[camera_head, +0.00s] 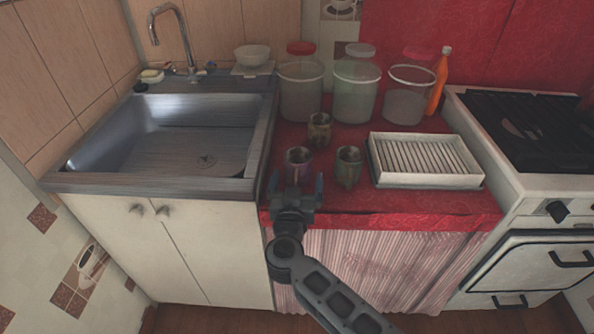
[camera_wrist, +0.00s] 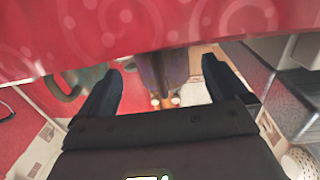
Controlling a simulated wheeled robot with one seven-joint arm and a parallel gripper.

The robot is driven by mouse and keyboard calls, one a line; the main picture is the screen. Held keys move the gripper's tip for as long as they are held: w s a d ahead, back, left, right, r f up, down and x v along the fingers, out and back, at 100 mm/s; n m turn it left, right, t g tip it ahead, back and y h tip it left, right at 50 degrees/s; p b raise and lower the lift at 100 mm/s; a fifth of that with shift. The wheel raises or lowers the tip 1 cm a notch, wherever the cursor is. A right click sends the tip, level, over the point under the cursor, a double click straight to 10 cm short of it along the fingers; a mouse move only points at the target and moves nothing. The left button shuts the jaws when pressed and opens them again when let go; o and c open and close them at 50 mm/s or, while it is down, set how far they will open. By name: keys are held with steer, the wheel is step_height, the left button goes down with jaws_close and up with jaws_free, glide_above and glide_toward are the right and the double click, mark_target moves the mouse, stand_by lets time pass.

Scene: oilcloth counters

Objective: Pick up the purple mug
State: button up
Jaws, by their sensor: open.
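The purple mug (camera_head: 298,160) stands upright near the front edge of the red counter, just beyond my gripper (camera_head: 296,183). My gripper is open and empty, with one finger toward each side of the mug. In the wrist view, which appears upside down, the mug (camera_wrist: 163,70) shows dark purple-brown between and beyond the fingertips of my gripper (camera_wrist: 165,70). I cannot tell from these views whether it is within the fingers' reach.
A greenish mug (camera_head: 348,166) stands close to the right, and a brownish mug (camera_head: 319,130) behind. A white dish rack (camera_head: 425,181) sits further right. A sink (camera_head: 100,183) lies left.

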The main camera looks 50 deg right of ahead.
steer(key=x, duration=0.4)
steer(key=shift+w+f, duration=0.1)
steer(key=shift+a, duration=0.1)
steer(key=c, duration=1.3)
step_height(320, 180, up, 18)
steer(key=p, duration=0.5)
